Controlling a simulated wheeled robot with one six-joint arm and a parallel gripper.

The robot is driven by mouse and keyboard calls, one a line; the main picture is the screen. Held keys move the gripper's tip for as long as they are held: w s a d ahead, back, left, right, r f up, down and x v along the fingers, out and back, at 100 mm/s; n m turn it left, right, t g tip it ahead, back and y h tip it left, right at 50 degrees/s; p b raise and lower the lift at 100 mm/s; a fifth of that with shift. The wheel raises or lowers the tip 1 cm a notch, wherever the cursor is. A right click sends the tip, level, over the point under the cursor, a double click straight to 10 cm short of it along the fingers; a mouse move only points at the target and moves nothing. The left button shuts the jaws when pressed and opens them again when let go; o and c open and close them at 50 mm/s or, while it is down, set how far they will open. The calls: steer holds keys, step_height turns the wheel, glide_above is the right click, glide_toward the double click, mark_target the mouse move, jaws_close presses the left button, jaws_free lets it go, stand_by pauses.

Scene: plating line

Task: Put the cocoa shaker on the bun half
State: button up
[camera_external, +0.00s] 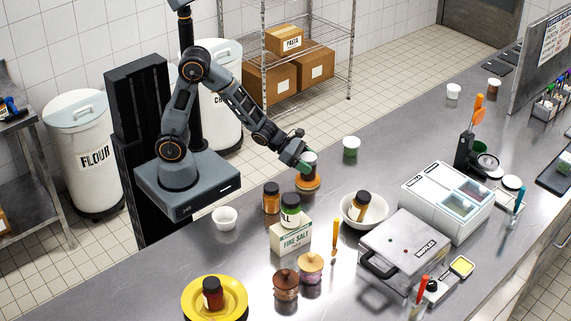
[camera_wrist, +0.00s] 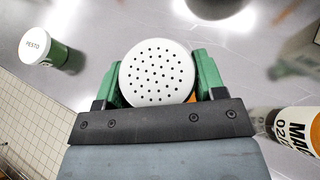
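The shaker is upright over the orange-brown bun half (camera_external: 308,184), which lies on the steel counter. Its bottom appears to be at the bun's top; I cannot tell for certain whether they touch. The bun is mostly hidden in the wrist view.
A green pesto jar (camera_external: 350,147) stands to the right, and an amber jar (camera_external: 271,198) to the left. A white bowl (camera_external: 347,222) holds a tilted jar. A fire salt box (camera_external: 290,238), a yellow plate (camera_external: 190,306) and a grey press (camera_external: 405,250) stand nearer the camera.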

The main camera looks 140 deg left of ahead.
steer(key=o, duration=0.4)
steer(key=shift+o, duration=0.2)
steer(key=shift+r, duration=0.1)
steer(key=shift+r+p, duration=0.2)
steer(key=shift+p, duration=0.15)
steer(key=b+v, duration=0.4)
steer(key=v, duration=0.8)
steer(key=shift+f, duration=0.15)
